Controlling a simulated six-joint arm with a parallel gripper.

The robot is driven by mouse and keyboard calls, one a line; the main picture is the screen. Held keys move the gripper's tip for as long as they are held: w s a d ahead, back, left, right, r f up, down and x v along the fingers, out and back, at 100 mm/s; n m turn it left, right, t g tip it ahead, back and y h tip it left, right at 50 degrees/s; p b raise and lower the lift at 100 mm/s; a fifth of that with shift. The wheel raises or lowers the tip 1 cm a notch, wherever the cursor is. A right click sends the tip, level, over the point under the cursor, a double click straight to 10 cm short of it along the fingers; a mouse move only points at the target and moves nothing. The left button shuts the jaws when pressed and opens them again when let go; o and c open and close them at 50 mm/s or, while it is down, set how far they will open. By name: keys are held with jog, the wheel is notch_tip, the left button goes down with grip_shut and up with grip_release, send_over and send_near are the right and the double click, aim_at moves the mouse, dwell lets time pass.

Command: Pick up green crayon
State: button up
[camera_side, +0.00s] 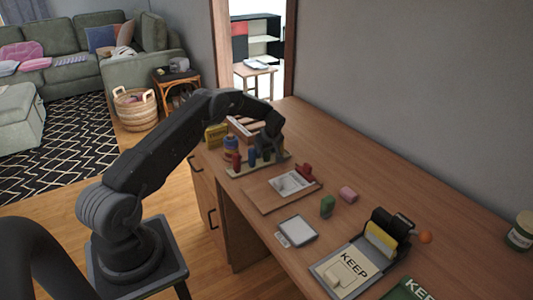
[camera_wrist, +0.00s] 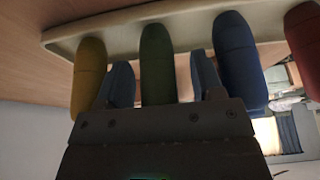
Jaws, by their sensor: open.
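The green crayon (camera_wrist: 157,62) stands in the middle of the wrist view, in a row on a pale holder (camera_wrist: 115,20). A yellow crayon (camera_wrist: 88,75) is to its left, a blue crayon (camera_wrist: 238,62) and a red crayon (camera_wrist: 304,45) to its right. My gripper (camera_wrist: 162,76) is open, with one finger on each side of the green crayon and visible gaps between. In the side view my gripper (camera_side: 268,150) is down at the holder's right end, largely covering the crayons there; the red crayon (camera_side: 237,161) shows on the left.
A wooden board (camera_side: 262,197) with a red-handled object lies close in front of the holder. A blue-and-yellow bottle (camera_side: 231,146) and yellow box (camera_side: 216,134) stand behind. Green (camera_side: 327,206) and pink (camera_side: 348,194) blocks lie further right.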

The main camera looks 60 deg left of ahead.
jog(key=shift+c, duration=0.3)
jog(key=c, duration=0.9)
jog(key=shift+c, duration=0.2)
jog(key=shift+r, duration=0.15)
